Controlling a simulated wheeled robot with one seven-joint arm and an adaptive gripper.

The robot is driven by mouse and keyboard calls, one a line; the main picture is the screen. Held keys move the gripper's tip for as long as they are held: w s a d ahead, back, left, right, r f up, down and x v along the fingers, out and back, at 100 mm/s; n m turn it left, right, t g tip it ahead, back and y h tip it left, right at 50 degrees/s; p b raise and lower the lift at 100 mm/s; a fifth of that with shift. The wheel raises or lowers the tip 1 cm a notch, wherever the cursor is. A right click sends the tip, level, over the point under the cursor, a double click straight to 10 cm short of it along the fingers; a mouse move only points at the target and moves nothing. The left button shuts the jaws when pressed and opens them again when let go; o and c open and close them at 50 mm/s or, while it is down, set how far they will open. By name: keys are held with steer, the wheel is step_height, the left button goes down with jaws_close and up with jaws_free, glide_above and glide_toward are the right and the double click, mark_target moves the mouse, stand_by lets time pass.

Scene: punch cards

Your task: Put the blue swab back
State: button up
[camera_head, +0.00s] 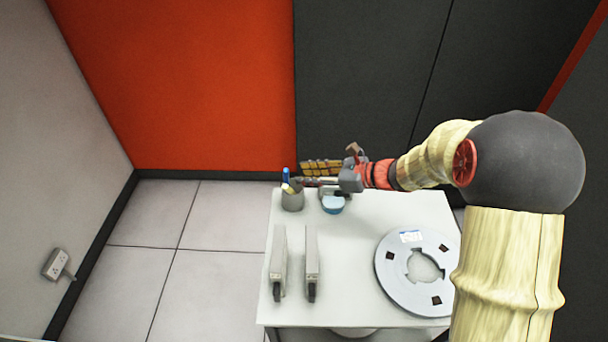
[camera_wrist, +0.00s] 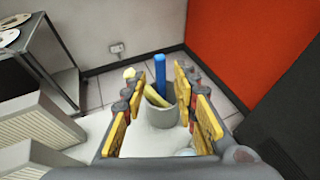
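The blue swab (camera_head: 286,176) stands upright in a small grey cup (camera_head: 292,201) at the far left corner of the white table. In the wrist view the blue swab (camera_wrist: 160,75) rises from the back of the cup (camera_wrist: 163,117), with a yellow swab leaning beside it (camera_wrist: 156,97). My gripper (camera_head: 308,172) is at the cup's right, at about the height of the swab tops. In the wrist view its yellow-padded fingers (camera_wrist: 158,103) are wide apart on both sides of the cup, with nothing gripped. The swabs' lower ends are hidden inside the cup.
A round blue-and-white container (camera_head: 333,204) stands just right of the cup, under my gripper. Two upright narrow grey-white units (camera_head: 279,258) (camera_head: 312,256) stand at the table's left front. A large tape reel (camera_head: 390,275) lies at the right. The table's middle (camera_head: 350,260) is clear.

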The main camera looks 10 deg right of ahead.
steer(key=s+r+n+g+h, duration=0.1)
steer(key=s+r+n, duration=0.1)
steer(key=s+n, duration=0.2)
steer(key=s+a+r+n+g+h, duration=0.1)
steer(key=s+r+n+h, duration=0.1)
steer(key=s+n, duration=0.3)
steer(key=s+a+r+n+g+h, duration=0.1)
steer(key=s+r+n+g, duration=0.1)
steer(key=s, duration=0.8)
steer(key=shift+r+n, duration=0.85)
steer(key=shift+n, duration=0.35)
steer(key=s+d+r+n+t+h, duration=0.2)
steer(key=s+d+r+n+h, duration=0.2)
steer(key=s+d+n+h, duration=0.3)
steer(key=s+d+n, duration=0.4)
steer(key=s, duration=0.1)
steer(key=shift+s+h, duration=0.15)
steer(key=shift+h, duration=0.15)
steer(key=shift+r, duration=0.1)
